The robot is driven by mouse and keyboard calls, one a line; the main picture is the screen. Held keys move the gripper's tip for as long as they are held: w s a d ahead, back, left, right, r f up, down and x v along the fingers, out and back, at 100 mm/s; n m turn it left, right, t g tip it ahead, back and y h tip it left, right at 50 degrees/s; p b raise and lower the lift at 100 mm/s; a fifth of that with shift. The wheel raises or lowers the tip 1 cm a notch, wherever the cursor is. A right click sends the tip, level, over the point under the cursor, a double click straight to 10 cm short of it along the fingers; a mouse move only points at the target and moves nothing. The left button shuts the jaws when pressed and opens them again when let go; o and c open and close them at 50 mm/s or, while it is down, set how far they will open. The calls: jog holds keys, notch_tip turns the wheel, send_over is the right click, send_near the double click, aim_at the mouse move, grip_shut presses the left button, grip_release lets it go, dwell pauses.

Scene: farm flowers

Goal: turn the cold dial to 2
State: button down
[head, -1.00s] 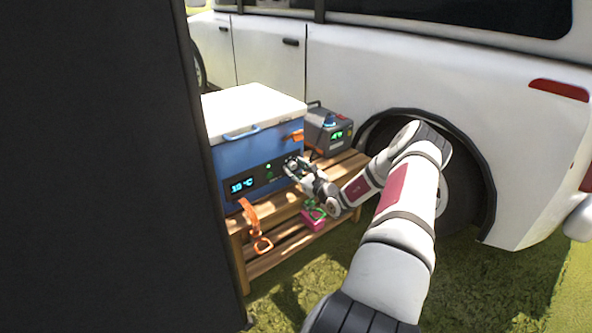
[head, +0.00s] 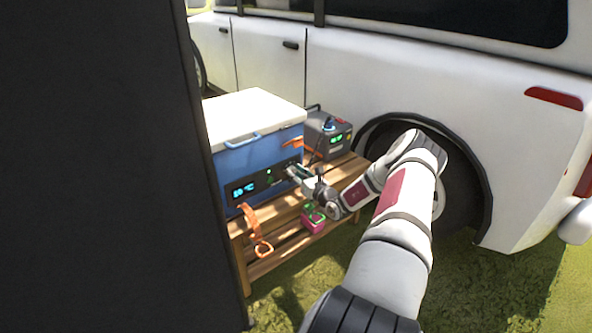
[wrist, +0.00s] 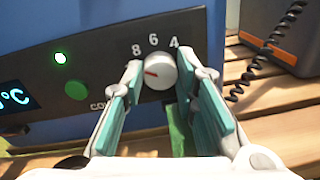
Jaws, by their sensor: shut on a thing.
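The cold dial (wrist: 162,72) is a pale round knob on the dark control panel of the blue cooler (head: 262,154). In the wrist view its red mark points left, below the printed 8. The numbers 8, 6 and 4 show above it; a 2 is not visible. My gripper (wrist: 160,75) is shut on the dial, with a teal-padded finger on its left and right. The right finger hides part of the panel. In the head view my gripper (head: 293,170) covers the dial.
The panel has a lit temperature display (head: 243,190) and a green button (wrist: 76,91). A grey power box (head: 328,135) stands to the right on the wooden bench (head: 283,222). An orange strap (head: 252,225) hangs in front. A pink item (head: 313,222) is below the gripper. A white van is behind.

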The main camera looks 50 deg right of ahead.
jog(key=m+p, duration=0.2)
jog(key=m, duration=0.7)
jog(key=shift+d+m+y+p, duration=0.1)
jog(key=shift+m+y+p, duration=0.2)
jog(key=shift+p, duration=0.05)
jog(key=m, duration=0.3)
jog(key=m+y, duration=0.1)
jog(key=m, duration=0.2)
jog(key=shift+s+f+m, duration=0.1)
jog(key=shift+f+m, duration=0.05)
jog(key=shift+m, duration=0.25)
jog(key=m, duration=0.3)
jog(key=shift+b, duration=0.4)
jog(key=m, duration=0.3)
jog(key=m+b, duration=0.1)
jog(key=m, duration=0.2)
jog(key=shift+m+t+y, duration=0.3)
jog(key=c, duration=1.3)
grip_release()
